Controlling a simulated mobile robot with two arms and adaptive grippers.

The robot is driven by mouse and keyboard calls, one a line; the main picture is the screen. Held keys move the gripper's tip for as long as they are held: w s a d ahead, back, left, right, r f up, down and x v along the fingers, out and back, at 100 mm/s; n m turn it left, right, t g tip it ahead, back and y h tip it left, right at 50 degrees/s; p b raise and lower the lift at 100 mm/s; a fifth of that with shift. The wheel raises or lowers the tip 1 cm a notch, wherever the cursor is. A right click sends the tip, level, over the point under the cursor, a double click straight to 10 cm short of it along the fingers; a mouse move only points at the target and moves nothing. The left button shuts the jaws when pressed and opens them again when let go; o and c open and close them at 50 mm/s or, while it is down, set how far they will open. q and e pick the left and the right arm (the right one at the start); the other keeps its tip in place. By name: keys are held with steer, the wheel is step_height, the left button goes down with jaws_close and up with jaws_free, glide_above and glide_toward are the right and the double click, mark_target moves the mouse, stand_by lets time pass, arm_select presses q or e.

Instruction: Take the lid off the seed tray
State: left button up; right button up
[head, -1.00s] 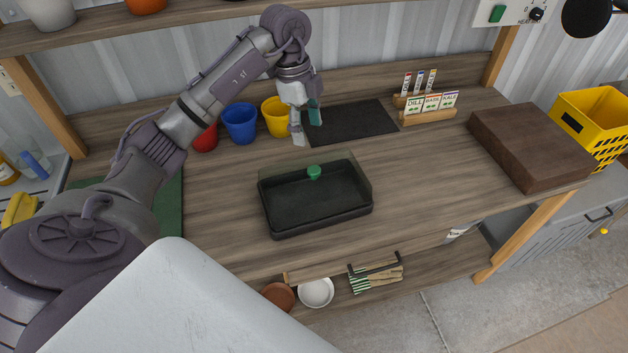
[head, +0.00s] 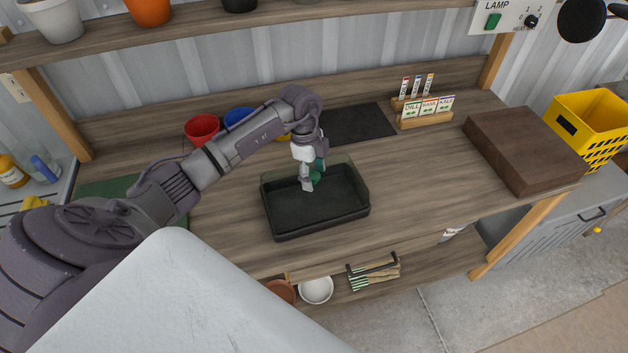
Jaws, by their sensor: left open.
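The black seed tray (head: 318,218) sits on the wooden bench in the middle of the head view. Its clear lid (head: 345,170) is on it and shows as a faint see-through edge at the back. The lid's green knob (head: 315,177) is in the middle of the lid, partly hidden by my left gripper. My left gripper (head: 311,184) is open and points down at the knob, with its fingertips around or just beside it; I cannot tell if they touch it. My right gripper is not in view.
Red (head: 202,128) and blue (head: 238,117) pots stand behind my left arm, with a yellow one mostly hidden. A dark mat (head: 358,124), seed packets in a wooden holder (head: 426,119) and a brown block (head: 525,148) lie behind and right. Bench right of the tray is clear.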

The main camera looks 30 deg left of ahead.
arm_select(q)
steer(key=shift+d+f, duration=0.1)
steer(key=shift+f, duration=0.35)
steer(key=shift+c, duration=0.3)
jaws_close()
steer(key=shift+r, duration=0.15)
